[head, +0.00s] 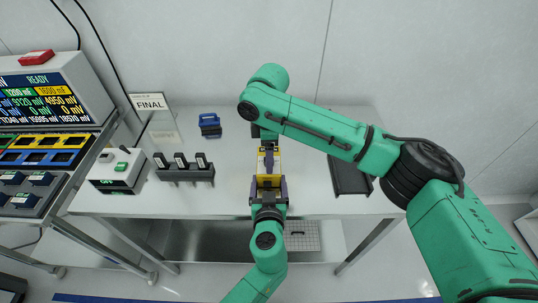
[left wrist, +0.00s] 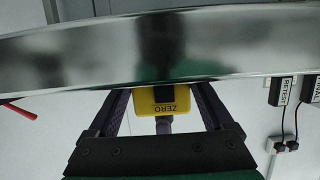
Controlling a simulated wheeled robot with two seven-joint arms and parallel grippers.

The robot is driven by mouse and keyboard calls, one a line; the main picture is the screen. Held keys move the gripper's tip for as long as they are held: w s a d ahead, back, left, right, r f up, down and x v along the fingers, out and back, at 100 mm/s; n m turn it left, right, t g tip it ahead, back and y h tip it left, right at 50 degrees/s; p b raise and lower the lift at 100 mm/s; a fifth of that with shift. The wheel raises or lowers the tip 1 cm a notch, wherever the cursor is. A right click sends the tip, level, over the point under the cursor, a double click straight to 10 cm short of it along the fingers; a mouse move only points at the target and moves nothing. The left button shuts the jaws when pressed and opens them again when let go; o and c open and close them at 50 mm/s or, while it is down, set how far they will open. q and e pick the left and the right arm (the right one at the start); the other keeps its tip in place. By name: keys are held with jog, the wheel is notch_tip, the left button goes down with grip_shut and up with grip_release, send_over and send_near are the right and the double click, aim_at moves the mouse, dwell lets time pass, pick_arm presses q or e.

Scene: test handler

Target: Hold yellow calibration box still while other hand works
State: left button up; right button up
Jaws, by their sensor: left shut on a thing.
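The yellow calibration box (head: 268,168) stands near the front middle of the white table, below the end of my right arm. My left gripper (head: 268,184) reaches in from the front, its two fingers on either side of the box and shut on it.
A black stand with several upright pieces (head: 184,172) and a white switch box (head: 118,172) stand to the left. A dark tray (head: 349,177) lies right, partly under my right arm.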

notch_tip(320, 180, up, 12)
dwell(0.5)
pick_arm(q)
jog(key=o, duration=0.8)
jog(key=shift+s, duration=0.1)
jog(key=shift+v, duration=3.2)
